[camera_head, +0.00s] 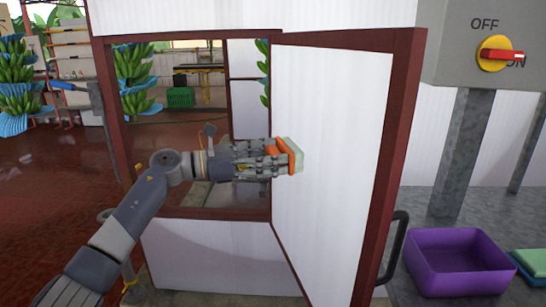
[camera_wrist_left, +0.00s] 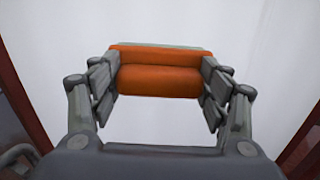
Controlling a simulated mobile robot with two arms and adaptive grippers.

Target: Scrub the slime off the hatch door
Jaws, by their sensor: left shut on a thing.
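The hatch door (camera_head: 340,130) is a white panel in a dark red frame, swung open at the centre right of the head view. Its visible face looks plain white, and I cannot make out slime on it. My left gripper (camera_head: 268,163) is shut on a scrubber (camera_head: 295,152) with an orange handle and a pale green pad. The pad faces the door panel, at or very near its surface. In the left wrist view the orange scrubber handle (camera_wrist_left: 160,80) sits between both fingers, with the white panel behind it. My right gripper is not in view.
A black door handle (camera_head: 394,245) is on the door's outer edge. A purple tub (camera_head: 458,264) and a teal-topped block (camera_head: 531,263) are at the lower right. A grey switch box (camera_head: 480,45) with a red lever is above. Green banana bunches (camera_head: 133,78) hang behind the opening.

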